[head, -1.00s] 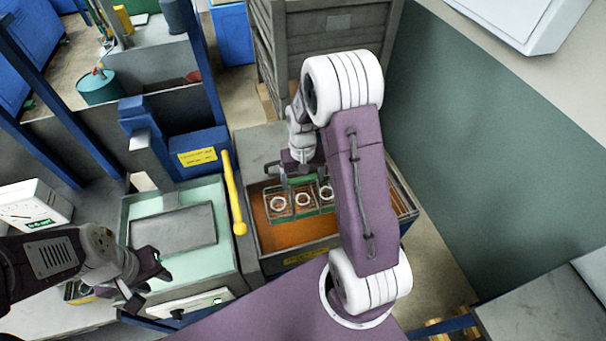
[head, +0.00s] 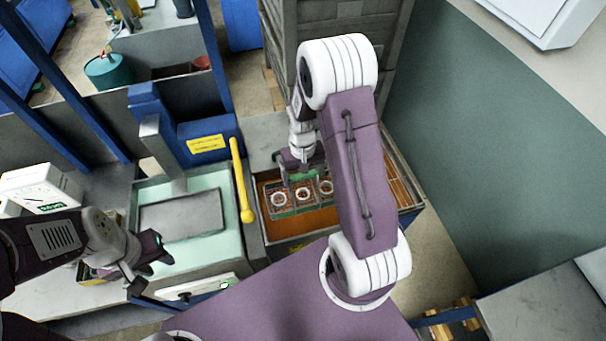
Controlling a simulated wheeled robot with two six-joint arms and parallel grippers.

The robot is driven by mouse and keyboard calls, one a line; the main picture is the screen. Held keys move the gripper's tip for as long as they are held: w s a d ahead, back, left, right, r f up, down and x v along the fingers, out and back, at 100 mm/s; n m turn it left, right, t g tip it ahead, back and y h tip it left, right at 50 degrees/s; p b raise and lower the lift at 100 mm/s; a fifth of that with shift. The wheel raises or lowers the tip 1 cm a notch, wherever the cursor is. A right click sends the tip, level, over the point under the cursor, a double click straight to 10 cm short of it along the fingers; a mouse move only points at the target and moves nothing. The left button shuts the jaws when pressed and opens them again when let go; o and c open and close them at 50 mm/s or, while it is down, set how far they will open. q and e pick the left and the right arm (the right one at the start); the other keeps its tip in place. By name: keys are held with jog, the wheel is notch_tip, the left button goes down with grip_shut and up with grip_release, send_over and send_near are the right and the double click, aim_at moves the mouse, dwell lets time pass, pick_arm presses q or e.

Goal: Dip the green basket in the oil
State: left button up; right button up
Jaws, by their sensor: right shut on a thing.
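The green basket (head: 284,211) holds several white rings and sits in the tank of orange-brown oil (head: 283,229), near its left side. The basket's lower part looks to be in the oil; its right end is hidden behind my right arm. My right gripper (head: 299,172) is above the basket, pointing down, shut on the basket's handle, which is mostly hidden. My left gripper (head: 152,268) is at the lower left, in front of the pale green machine, with its fingers apart and nothing visible between them.
The pale green machine (head: 230,248) with a grey plate (head: 180,217) stands left of the oil tank. A yellow lever (head: 241,182) rises between them. A grey slatted crate (head: 345,25) stands behind the tank. A white dial box (head: 40,188) is at the left.

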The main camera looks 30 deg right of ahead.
notch_tip(320, 180, down, 17)
jog(key=b, duration=1.2)
jog(key=shift+r, duration=0.2)
dwell(4.9)
